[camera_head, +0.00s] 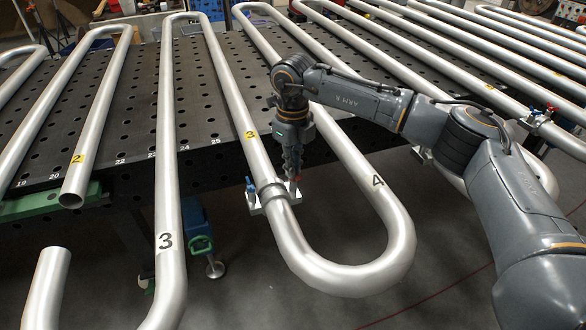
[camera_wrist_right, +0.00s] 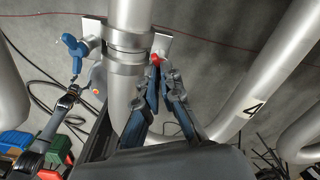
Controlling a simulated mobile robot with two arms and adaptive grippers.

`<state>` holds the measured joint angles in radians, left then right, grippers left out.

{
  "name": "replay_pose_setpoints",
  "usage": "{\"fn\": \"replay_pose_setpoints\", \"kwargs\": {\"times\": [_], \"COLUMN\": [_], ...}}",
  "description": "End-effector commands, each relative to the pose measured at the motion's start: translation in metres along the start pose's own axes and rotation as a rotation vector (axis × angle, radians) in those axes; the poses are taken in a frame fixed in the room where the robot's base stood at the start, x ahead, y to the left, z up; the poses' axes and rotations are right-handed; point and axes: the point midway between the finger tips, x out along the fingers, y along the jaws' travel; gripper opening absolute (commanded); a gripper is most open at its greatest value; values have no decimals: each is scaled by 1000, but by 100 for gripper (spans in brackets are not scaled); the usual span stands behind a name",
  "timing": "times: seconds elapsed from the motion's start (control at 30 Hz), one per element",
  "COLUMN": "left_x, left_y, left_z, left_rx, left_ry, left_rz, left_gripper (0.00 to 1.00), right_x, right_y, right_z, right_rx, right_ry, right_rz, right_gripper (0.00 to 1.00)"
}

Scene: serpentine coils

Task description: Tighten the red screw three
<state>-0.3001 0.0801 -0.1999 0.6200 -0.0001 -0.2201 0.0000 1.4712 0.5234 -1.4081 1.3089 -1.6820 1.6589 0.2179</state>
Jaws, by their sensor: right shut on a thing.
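The red screw (camera_wrist_right: 156,60) stands at the right side of a metal clamp (camera_wrist_right: 126,62) around a silver pipe. In the head view the clamp (camera_head: 271,190) sits just below a yellow label 3 (camera_head: 251,135). My right gripper (camera_head: 292,172) points down beside the pipe. Its fingers (camera_wrist_right: 165,75) are closed at the red screw, with little of the red showing between the tips. A blue screw (camera_wrist_right: 75,45) is on the opposite side of the clamp, and it also shows in the head view (camera_head: 251,187).
The U-shaped pipe bend marked 4 (camera_head: 377,181) curves close to my right gripper. A dark perforated table (camera_head: 200,110) lies under the pipes. Another clamp with a red screw (camera_head: 549,108) is at the right. The grey floor (camera_head: 240,295) is open below the bends.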

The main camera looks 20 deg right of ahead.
Motion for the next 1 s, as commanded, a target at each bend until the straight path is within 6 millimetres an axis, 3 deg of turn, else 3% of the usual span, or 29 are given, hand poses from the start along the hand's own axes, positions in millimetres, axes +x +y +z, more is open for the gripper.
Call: {"fn": "replay_pose_setpoints", "kwargs": {"times": [0.5, 1.0], "left_x": [11, 12], "left_y": [0, 0], "left_z": [1, 1], "left_rx": [0, 0], "left_ry": [0, 0], "left_rz": [0, 0], "left_gripper": [79, 79], "right_x": [-6, -6], "right_y": [-2, -2], "right_z": [3, 3], "right_rx": [339, 401], "right_ry": [-16, -15], "right_rz": [-3, -3], "right_gripper": [0, 0]}}
